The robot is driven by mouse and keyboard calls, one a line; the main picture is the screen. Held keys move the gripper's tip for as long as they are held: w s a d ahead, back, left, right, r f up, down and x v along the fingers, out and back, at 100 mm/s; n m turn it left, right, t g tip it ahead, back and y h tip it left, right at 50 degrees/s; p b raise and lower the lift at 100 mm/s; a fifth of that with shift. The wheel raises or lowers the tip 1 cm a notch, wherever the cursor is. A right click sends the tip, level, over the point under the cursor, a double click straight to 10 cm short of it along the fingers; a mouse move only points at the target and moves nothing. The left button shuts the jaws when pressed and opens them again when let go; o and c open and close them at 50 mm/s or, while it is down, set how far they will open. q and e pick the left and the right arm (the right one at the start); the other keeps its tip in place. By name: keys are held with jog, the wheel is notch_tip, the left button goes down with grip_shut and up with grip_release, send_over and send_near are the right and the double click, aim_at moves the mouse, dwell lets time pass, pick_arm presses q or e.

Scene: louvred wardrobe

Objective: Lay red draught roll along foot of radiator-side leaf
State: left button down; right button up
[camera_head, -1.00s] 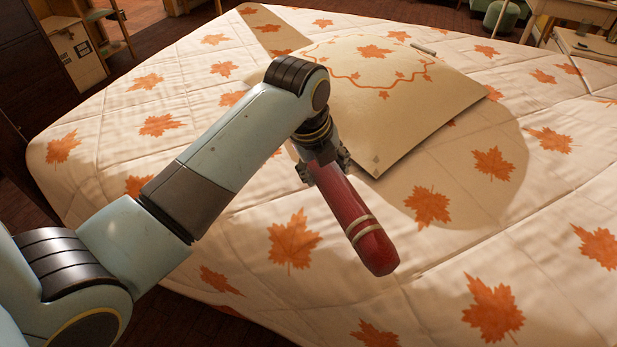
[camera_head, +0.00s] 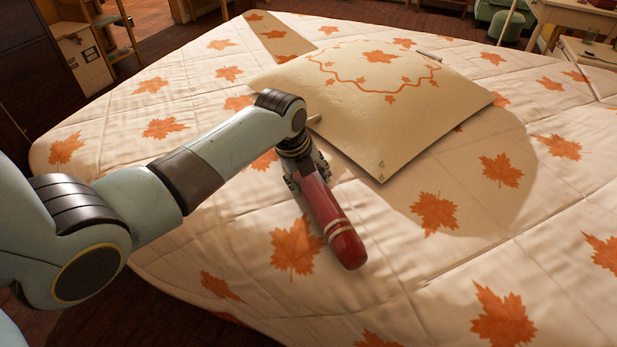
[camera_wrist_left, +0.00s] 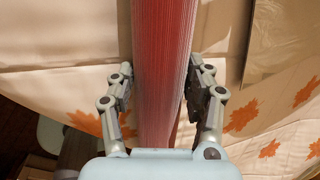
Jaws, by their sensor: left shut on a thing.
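A red draught roll (camera_head: 328,216) with two pale bands near its rounded end is held in my left gripper (camera_head: 307,178), over the bed. In the left wrist view the ribbed red roll (camera_wrist_left: 162,70) runs up between the two fingers of my left gripper (camera_wrist_left: 161,92), which is shut on it. The roll's other end is hidden behind my arm in the head view. I cannot tell whether the roll touches the quilt. My right gripper is not in view. I cannot make out a radiator or a louvred leaf for certain.
The bed's white quilt (camera_head: 430,290) with orange maple leaves fills most of the head view.

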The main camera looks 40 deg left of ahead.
pick_arm(q)
jog(key=c, duration=0.9)
grip_release()
jog(key=shift+f, duration=0.1)
jog(key=o, duration=0.4)
